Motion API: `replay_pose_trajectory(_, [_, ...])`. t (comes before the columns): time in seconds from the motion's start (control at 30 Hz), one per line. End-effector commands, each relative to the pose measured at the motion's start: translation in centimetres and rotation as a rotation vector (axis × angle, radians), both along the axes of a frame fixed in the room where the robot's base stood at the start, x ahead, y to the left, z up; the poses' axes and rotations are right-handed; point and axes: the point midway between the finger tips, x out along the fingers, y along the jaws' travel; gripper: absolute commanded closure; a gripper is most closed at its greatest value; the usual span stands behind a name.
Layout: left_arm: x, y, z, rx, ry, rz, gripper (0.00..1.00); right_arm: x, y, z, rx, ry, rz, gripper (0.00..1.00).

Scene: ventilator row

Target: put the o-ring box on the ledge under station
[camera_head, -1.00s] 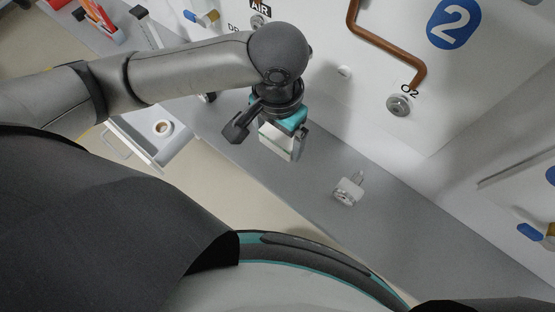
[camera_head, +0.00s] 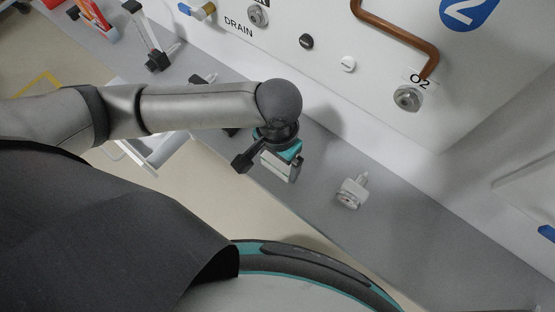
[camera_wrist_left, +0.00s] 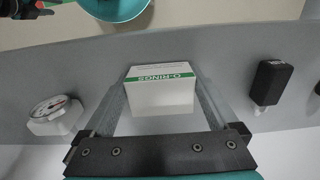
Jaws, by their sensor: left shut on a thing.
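The o-ring box (camera_wrist_left: 160,90) is white with a green stripe reading O-RINGS. In the left wrist view it sits between the two fingers of my left gripper (camera_wrist_left: 162,104), which is shut on it. In the head view my left gripper (camera_head: 281,170) points down over the front edge of the grey ledge (camera_head: 405,235). The box is hard to separate from the fingers there. The station panel (camera_head: 315,75) stands behind the ledge, with a blue number sign (camera_head: 468,12), cut off at the top. My right gripper does not show.
A white gauge (camera_head: 350,194) lies on the ledge right of the gripper. A black fitting (camera_wrist_left: 271,80) is on the ledge in the wrist view. An open drawer (camera_head: 165,150) is below at left. The ledge between gripper and gauge, and right of the gauge, looks clear.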

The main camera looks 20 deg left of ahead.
Motion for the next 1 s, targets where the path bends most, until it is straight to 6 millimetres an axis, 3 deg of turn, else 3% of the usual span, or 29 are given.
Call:
replay_pose_trajectory(0.13, [0.0, 0.0, -0.2, -0.001, 0.000, 0.001, 0.62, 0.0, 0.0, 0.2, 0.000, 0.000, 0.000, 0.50])
replay_pose_trajectory(0.17, [0.0, 0.0, -0.2, -0.001, 0.000, 0.000, 0.04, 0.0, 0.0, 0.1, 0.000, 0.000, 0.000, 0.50])
replay_pose_trajectory(0.2, [0.0, 0.0, -0.2, -0.001, -0.001, 0.000, 0.00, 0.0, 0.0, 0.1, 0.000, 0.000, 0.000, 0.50])
replay_pose_trajectory(0.53, [0.0, 0.0, 0.3, 0.000, -0.001, 0.000, 0.00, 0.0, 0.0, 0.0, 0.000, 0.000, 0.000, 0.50])
replay_pose_trajectory(1.0, [0.1, -0.1, 9.7, -0.003, -0.002, 0.001, 0.00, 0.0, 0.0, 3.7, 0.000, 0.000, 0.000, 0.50])
